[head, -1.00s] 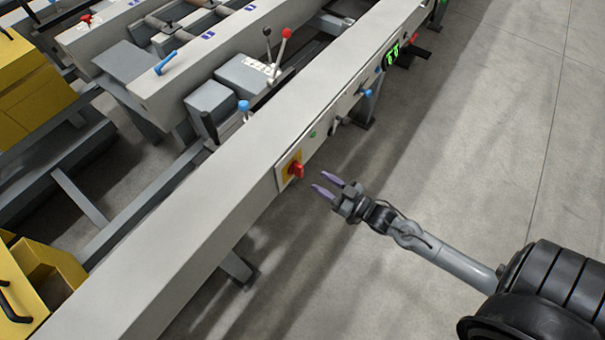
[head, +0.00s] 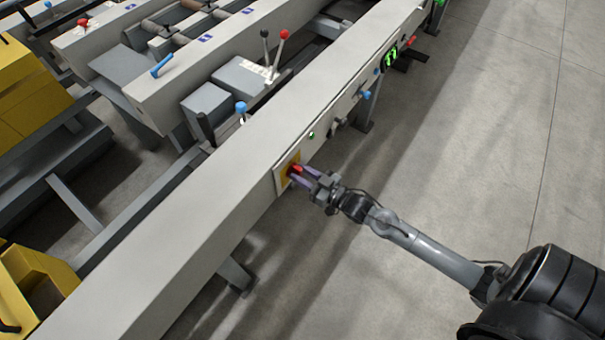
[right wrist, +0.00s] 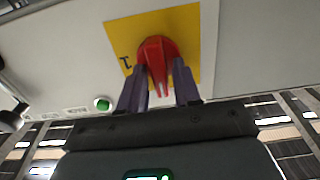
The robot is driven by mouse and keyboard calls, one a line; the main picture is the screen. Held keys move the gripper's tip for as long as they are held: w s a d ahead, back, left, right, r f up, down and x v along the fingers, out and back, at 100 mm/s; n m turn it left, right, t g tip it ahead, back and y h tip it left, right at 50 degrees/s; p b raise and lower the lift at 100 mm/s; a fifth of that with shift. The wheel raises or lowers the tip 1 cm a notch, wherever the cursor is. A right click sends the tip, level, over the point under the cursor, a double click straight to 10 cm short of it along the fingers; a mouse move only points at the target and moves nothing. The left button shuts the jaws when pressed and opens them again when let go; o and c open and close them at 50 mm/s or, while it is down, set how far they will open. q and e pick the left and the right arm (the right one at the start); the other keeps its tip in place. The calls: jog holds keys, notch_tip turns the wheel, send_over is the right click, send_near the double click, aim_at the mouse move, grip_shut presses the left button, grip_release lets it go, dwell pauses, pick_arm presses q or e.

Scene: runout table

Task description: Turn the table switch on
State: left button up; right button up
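The table switch is a red rotary knob (head: 296,169) on a yellow plate (head: 283,176), on the side face of the long grey table beam (head: 215,165). In the right wrist view the red knob (right wrist: 157,48) sits on the yellow plate (right wrist: 122,32), with a "1" mark at the plate's left. My right gripper (head: 302,176) is open at the knob. Its two purple fingers straddle the knob's ridge, one on each side, with what looks like a small gap. Any contact is hard to tell. My left gripper is not in view.
Levers with black and red tops (head: 283,35) stand behind the beam. The floor (head: 460,150) right of the beam is clear.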

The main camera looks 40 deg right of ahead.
grip_shut()
jog(key=shift+d+f+m+p, duration=0.15)
jog(key=shift+m+p, duration=2.3)
jog(key=shift+m, duration=0.5)
jog(key=shift+d+f+m+p, duration=0.1)
jog(key=shift+d+m+p, duration=0.05)
jog(key=shift+m+p, duration=2.6)
jog(key=shift+d+f+m+p, duration=0.15)
jog(key=shift+m+p, duration=2.05)
jog(key=shift+m, duration=1)
